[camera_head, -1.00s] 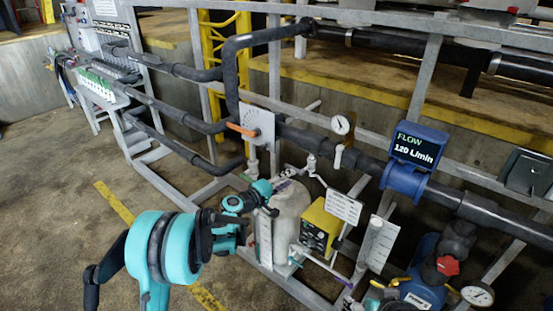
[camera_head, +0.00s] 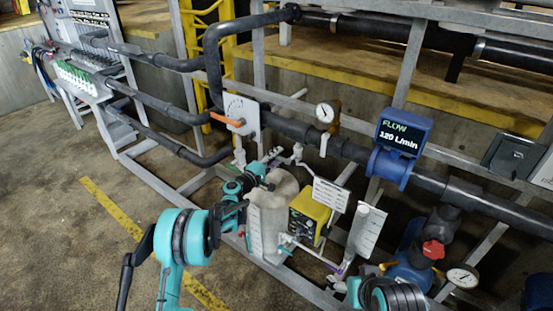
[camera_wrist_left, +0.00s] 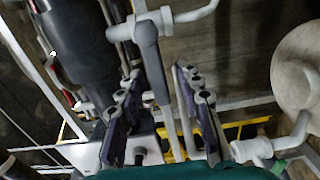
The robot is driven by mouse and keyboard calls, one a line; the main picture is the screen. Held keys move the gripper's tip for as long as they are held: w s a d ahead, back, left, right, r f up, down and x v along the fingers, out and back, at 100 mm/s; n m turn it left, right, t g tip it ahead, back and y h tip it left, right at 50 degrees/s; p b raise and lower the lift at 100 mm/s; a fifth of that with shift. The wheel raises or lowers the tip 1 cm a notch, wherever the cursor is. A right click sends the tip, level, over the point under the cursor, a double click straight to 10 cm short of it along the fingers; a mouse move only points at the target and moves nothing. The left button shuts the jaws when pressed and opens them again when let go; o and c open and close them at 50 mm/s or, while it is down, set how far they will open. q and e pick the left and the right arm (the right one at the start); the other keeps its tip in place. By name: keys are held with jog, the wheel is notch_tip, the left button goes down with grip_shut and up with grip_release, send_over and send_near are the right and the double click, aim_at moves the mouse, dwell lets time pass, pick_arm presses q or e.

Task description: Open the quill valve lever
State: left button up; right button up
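A grey lever handle (camera_wrist_left: 152,62), which looks like the quill valve lever, hangs from a white valve and pipe fitting (camera_wrist_left: 143,24) in the left wrist view. My left gripper (camera_wrist_left: 162,100) is open, its two dark fingers on either side of the lever's lower end. I cannot tell whether either finger touches it. In the head view, my left gripper (camera_head: 264,174) is by the white pipework (camera_head: 297,152) above the pale tank (camera_head: 284,187). The lever is hard to make out there. My right gripper's fingers are not visible; part of my right arm shows at the bottom edge.
A dark main pipe (camera_head: 340,147) crosses behind, with an orange lever (camera_head: 227,119) and a blue flow meter (camera_head: 393,160). A yellow pump box (camera_head: 309,214) stands right of the tank. Grey frame bars surround it. The floor (camera_head: 55,235) at left is clear.

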pick_arm(q)
grip_shut()
